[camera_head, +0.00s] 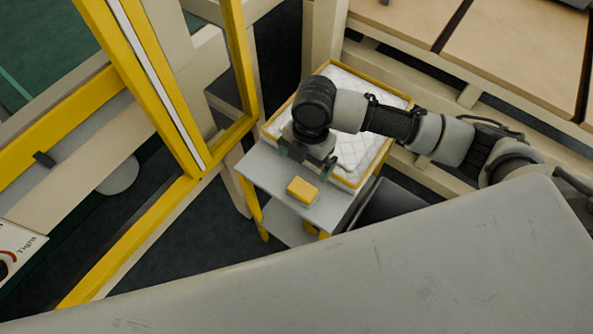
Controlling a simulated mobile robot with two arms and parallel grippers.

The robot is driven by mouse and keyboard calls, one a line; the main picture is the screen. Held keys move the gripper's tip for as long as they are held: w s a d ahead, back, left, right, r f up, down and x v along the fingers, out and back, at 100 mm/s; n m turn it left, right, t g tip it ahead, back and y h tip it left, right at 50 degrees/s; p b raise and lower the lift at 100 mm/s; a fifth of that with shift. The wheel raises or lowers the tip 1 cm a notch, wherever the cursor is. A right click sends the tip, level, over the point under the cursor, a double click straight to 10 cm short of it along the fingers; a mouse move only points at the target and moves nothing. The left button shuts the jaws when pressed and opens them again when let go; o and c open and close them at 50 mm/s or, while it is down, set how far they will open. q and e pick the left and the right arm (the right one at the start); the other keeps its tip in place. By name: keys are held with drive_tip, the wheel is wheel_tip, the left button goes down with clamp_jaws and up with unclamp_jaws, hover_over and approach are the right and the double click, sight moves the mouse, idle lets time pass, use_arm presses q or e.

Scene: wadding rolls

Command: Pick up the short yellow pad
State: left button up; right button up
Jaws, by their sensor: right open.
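The short yellow pad (302,190) lies on the grey top of a small stand (267,168) with yellow legs. My right gripper (305,165) hangs above the back part of that top, just behind the pad and apart from it. Its jaws point down, are open, and hold nothing that I can see. The wrist hides part of the stand's back edge. My left gripper is not in view.
A yellow-edged tray with white quilted wadding (362,150) is behind the stand, partly under my right arm. A yellow frame (185,150) stands at the left. Brown panels (520,50) lie at the back right. A large grey surface (350,285) fills the foreground.

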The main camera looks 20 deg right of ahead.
hover_over(303, 188)
drive_tip(key=f, duration=0.4)
drive_tip(key=shift+w+d+f, duration=0.1)
drive_tip(key=shift+d+f, duration=0.05)
drive_tip(key=shift+d, duration=0.05)
drive_tip(key=shift+w+f, duration=0.1)
drive_tip(key=shift+f, duration=0.2)
drive_tip(key=f, duration=0.4)
drive_tip(key=shift+s+a+f, duration=0.2)
drive_tip(key=shift+s+a, duration=0.05)
drive_tip(key=shift+f, duration=0.25)
drive_tip(key=shift+c, duration=0.6)
drive_tip(key=c, duration=0.8)
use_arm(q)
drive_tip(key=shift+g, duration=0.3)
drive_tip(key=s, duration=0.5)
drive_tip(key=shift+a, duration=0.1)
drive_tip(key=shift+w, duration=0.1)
use_arm(e)
drive_tip(key=shift+r, duration=0.2)
